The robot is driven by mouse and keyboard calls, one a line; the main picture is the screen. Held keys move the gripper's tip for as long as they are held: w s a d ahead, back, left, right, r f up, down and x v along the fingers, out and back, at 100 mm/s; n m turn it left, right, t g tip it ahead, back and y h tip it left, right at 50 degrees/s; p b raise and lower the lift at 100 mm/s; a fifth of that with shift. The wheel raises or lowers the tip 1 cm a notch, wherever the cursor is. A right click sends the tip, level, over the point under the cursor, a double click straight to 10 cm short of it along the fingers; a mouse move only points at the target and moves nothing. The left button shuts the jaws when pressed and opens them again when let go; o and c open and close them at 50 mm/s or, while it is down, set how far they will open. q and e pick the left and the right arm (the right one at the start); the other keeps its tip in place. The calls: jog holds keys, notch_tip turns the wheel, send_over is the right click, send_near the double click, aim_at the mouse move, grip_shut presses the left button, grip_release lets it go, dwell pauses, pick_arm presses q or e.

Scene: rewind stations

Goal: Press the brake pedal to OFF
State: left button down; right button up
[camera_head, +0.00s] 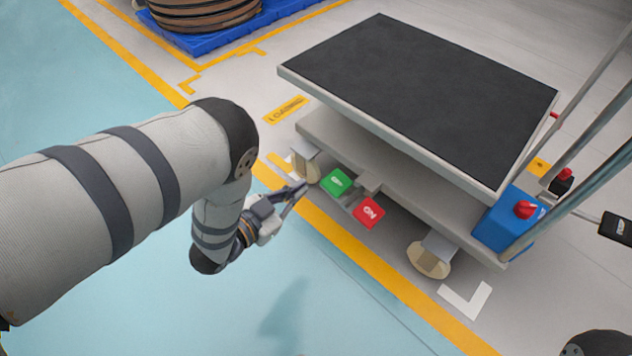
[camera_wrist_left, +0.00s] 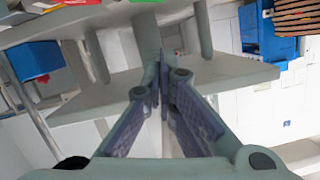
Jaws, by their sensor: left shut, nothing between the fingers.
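The brake pedal has two pads at the near lower edge of the lift cart. The green pad (camera_head: 335,182) has small lettering that is hard to read. The red pad (camera_head: 369,211) appears to read ON. In the wrist view, slivers of green (camera_wrist_left: 142,1) and red (camera_wrist_left: 78,3) show at the top edge. My left gripper (camera_head: 303,187) is shut and empty, fingertips pointing at the cart. It is left of the green pad, by the left caster, and appears apart from the pad. The closed fingers (camera_wrist_left: 162,72) show in the wrist view. My right gripper is out of view.
The cart has a black-topped platform (camera_head: 420,90) above the pedals. Casters (camera_head: 305,165) and (camera_head: 430,258) stand either side. A blue box (camera_head: 508,222) with a red knob is at the right. A blue pallet (camera_head: 235,32) lies behind. The teal floor (camera_head: 330,310) in front is clear.

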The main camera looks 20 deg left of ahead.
pick_arm(q)
jog(key=w+d+f+b, duration=0.1)
jog(key=w+f+b, duration=0.5)
jog(key=w, duration=0.3)
jog(key=shift+w+d, duration=0.2)
jog(key=shift+d, duration=0.2)
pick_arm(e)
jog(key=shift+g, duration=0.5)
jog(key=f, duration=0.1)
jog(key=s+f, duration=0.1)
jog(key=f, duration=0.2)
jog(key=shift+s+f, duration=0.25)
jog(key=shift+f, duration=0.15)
pick_arm(q)
jog(key=shift+f, duration=0.1)
